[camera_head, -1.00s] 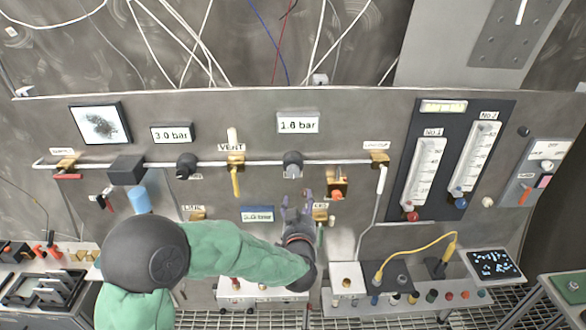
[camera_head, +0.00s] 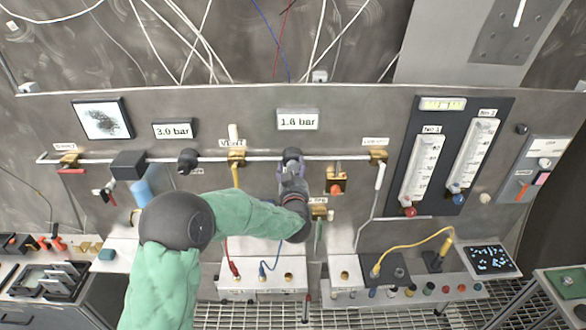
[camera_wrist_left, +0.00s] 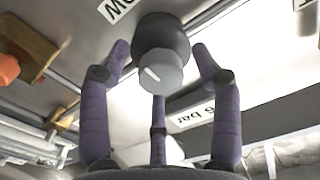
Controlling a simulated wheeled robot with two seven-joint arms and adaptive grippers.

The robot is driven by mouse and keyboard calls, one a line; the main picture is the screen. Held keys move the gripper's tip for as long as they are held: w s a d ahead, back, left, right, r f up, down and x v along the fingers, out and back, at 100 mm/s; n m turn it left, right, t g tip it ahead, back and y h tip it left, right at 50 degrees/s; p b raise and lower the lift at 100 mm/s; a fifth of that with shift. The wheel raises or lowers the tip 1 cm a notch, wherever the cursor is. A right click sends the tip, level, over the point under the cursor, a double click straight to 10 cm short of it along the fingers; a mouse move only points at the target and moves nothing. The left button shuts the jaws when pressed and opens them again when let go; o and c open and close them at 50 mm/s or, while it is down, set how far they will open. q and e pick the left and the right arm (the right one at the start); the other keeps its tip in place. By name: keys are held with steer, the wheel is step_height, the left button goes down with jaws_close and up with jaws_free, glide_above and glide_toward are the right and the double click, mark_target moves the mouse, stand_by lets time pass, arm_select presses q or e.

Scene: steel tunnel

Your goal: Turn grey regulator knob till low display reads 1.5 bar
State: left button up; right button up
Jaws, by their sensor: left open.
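The grey regulator knob (camera_head: 292,154) sits on the pipe of the panel, below a display (camera_head: 298,121) that reads 1.8 bar. In the left wrist view the knob (camera_wrist_left: 160,72) has a dark round body and a lighter grey cap with a white pointer line. My left gripper (camera_head: 291,172) is at the knob from below and in front. In the wrist view its three purple fingers (camera_wrist_left: 160,66) are spread around the cap with visible gaps at the sides. It is open and holds nothing. My right gripper is not in view.
Another dark knob (camera_head: 188,160) stands to the left under a 3.0 bar display (camera_head: 174,130). A shelf with a yellow cable (camera_head: 412,245) lies below.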

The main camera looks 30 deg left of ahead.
arm_select(q)
steer(key=shift+w+a, duration=0.1)
steer(key=shift+w, duration=0.05)
steer(key=c, duration=1.1)
steer(key=n+b, duration=0.1)
steer(key=b, duration=0.2)
steer(key=shift+f, duration=0.15)
steer(key=shift+c, duration=0.2)
steer(key=shift+n+b, duration=0.35)
steer(key=shift+n, duration=0.25)
steer(key=o, duration=1.1)
steer(key=shift+o, duration=0.2)
